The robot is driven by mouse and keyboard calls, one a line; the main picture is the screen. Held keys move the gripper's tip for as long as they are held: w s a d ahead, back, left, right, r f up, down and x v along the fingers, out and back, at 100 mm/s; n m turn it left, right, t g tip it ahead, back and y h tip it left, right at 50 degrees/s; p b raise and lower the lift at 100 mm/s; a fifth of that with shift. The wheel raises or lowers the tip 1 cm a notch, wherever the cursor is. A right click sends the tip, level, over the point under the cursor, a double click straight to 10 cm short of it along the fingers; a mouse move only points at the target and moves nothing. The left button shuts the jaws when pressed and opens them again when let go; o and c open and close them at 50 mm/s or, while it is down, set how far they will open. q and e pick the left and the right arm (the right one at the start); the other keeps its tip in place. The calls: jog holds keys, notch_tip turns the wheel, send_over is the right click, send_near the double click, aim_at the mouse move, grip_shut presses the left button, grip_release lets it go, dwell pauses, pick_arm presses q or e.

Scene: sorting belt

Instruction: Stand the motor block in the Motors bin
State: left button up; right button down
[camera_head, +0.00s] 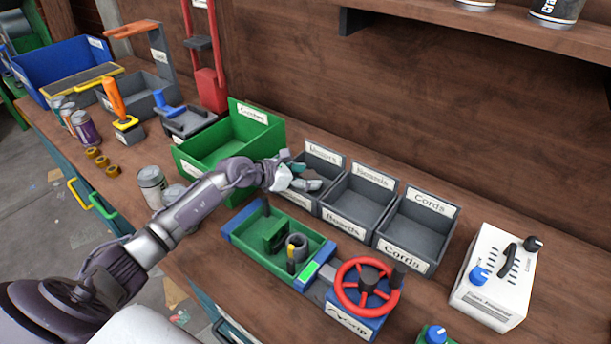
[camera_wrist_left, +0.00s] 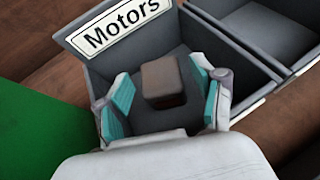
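The Motors bin (camera_head: 323,153) is a small grey open bin, the leftmost of a row on the bench. It also fills the left wrist view (camera_wrist_left: 121,28). The motor block (camera_wrist_left: 161,82), brownish grey and boxy, is inside it near the middle. I cannot tell for sure whether it stands upright. My left gripper (camera_head: 305,178) reaches into the bin from the left. In the left wrist view its teal-padded fingers (camera_wrist_left: 160,100) are spread on both sides of the block, with gaps. In the head view the gripper hides the block. My right gripper is out of view.
The Boards bin (camera_head: 352,222) and Cords bin (camera_head: 405,264) stand to the right. A larger green bin (camera_head: 205,145) is on the left. In front are a green tray fixture (camera_head: 262,262) and a red handwheel (camera_head: 348,297). A white box with knobs (camera_head: 497,275) stands at right.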

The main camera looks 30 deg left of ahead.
pick_arm(q)
jog(key=shift+r, duration=0.3)
jog(key=v, duration=1.2)
jog(key=shift+f, duration=0.15)
